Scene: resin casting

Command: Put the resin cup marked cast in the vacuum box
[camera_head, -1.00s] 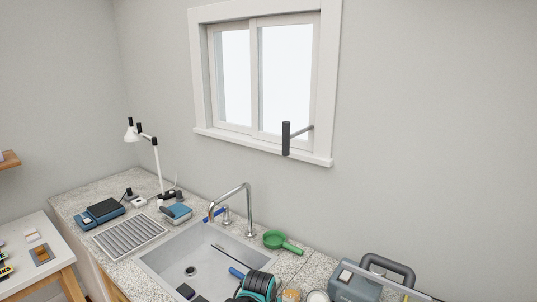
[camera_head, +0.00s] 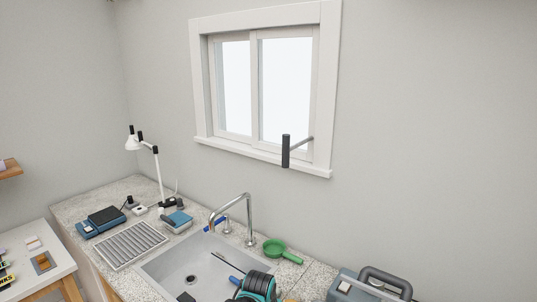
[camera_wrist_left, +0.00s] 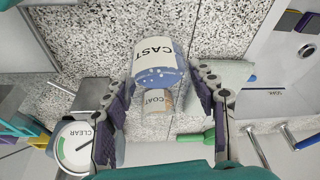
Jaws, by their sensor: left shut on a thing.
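The resin cup marked CAST (camera_wrist_left: 157,62) is a white-labelled cup with blue speckles, seen in the left wrist view. My left gripper (camera_wrist_left: 164,84) is shut on it, with one dark padded finger at each side. A second cup marked COAT (camera_wrist_left: 157,101) shows just beyond it, partly hidden. I cannot pick out the vacuum box for certain. My right gripper is not in view.
In the head view, a sink (camera_head: 160,268) with a tap (camera_head: 249,215) is set in the speckled counter. A green scoop (camera_head: 276,249) lies right of the tap, and a grey-blue handled case (camera_head: 345,287) stands further right. A ribbed rack (camera_head: 130,246) lies left of the sink.

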